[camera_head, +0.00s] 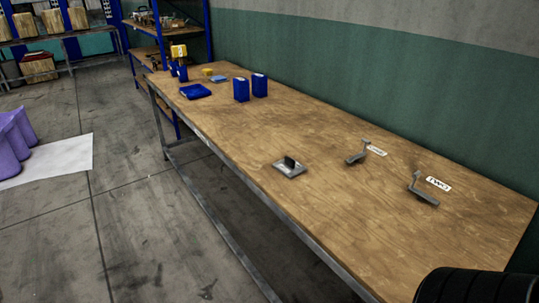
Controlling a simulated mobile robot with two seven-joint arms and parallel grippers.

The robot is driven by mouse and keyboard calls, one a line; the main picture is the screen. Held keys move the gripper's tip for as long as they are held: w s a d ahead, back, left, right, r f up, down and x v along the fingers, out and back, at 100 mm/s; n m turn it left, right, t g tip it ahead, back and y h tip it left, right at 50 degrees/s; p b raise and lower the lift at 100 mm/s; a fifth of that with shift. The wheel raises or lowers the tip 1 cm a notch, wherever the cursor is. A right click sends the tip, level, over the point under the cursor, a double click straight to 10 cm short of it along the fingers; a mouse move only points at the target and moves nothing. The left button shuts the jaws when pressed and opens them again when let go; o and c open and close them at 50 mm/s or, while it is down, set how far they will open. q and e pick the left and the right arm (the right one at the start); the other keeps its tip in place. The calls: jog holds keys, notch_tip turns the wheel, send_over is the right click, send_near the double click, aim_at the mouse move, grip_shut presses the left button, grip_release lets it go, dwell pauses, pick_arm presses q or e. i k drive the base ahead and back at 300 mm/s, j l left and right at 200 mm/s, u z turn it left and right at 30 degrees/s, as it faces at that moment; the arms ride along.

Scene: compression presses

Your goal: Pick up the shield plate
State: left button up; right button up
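No part is plainly marked as the shield plate. A small light-grey flat plate (289,170) with a dark upright piece on it lies near the front edge of the long wooden table (330,215); it may be the shield plate, but I cannot tell for sure. Two grey angled metal pieces (357,155) and (420,190) stand farther right, each beside a white label. Neither of my grippers shows in the view.
Blue boxes (241,90), a flat blue item (195,91) and small yellow items (207,72) are at the table's far end. A black ribbed object (475,287) covers the bottom right corner. The table's middle is clear. A green and grey wall (400,80) runs behind.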

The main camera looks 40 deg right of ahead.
aim_at(291, 168)
jog(key=i+z, duration=0.2)
jog(key=i, duration=0.2)
jog(key=i+j+z, duration=0.45)
jog(key=i, duration=0.3)
jog(key=i+j+z, duration=0.2)
jog(key=z, duration=0.2)
jog(key=i+j+z, duration=0.3)
jog(key=z, duration=0.15)
jog(key=i+j+z, duration=0.4)
jog(key=j+z, duration=0.45)
jog(key=i+l, duration=0.05)
